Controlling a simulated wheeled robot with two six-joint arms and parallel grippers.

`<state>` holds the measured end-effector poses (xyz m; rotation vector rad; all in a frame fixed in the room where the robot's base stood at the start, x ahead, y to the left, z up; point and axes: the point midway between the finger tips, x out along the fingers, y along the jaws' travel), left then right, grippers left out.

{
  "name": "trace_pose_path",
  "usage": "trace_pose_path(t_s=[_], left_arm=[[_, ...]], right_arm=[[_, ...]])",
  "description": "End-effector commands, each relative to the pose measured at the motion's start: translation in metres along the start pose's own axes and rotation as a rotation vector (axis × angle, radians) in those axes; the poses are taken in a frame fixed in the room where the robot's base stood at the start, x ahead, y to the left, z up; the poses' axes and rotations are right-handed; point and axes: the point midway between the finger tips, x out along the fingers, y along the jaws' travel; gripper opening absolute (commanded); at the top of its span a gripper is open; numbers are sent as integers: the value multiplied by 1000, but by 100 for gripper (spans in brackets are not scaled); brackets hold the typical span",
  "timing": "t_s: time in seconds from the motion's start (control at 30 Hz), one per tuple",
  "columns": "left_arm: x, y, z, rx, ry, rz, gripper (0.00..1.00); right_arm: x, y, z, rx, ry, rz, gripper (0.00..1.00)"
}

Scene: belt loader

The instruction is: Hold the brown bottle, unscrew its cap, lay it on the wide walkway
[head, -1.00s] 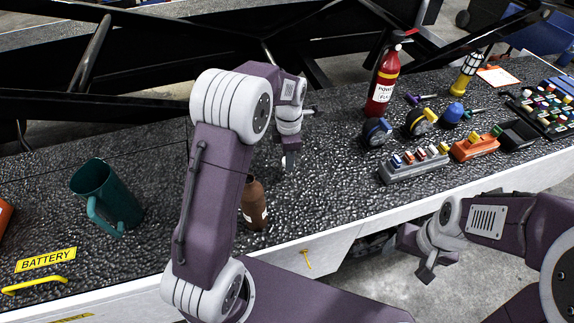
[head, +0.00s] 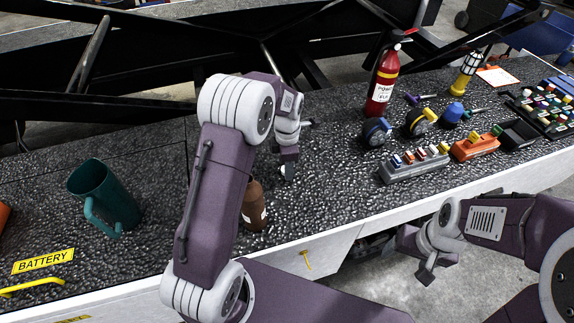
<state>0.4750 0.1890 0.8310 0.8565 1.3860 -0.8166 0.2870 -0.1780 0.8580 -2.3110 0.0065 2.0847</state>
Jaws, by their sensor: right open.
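The brown bottle (head: 254,210) stands upright on the dark speckled walkway near its front edge. It has a pale label, and my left arm hides its left part. Its top is partly hidden, so I cannot tell how the cap sits. My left gripper (head: 289,168) points down, behind and to the right of the bottle, apart from it. Its fingers are too small to tell if they are open or shut. My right gripper (head: 427,272) is open and empty, in front of the walkway edge and below it at the right.
A teal mug (head: 108,200) stands at the left. A red fire extinguisher (head: 382,82), a grey block with coloured knobs (head: 413,164) and an orange one (head: 475,147) stand at the right. The walkway (head: 325,190) is clear between the bottle and the grey block.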

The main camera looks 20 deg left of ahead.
Motion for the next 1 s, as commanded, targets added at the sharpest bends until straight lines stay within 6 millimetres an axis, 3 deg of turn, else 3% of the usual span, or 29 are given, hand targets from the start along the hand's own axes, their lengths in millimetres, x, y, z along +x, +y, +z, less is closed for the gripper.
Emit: trace_pose_path(t_s=[0.37,0.8,1.0], left_arm=[[-4,-2,0,0,3,-8,54],[-106,0,1,0,0,-2,54],[-122,0,0,0,1,-4,54]], right_arm=[[-2,0,0,0,0,0,74],[-20,0,-2,0,0,0,74],[-22,0,-2,0,0,0,74]])
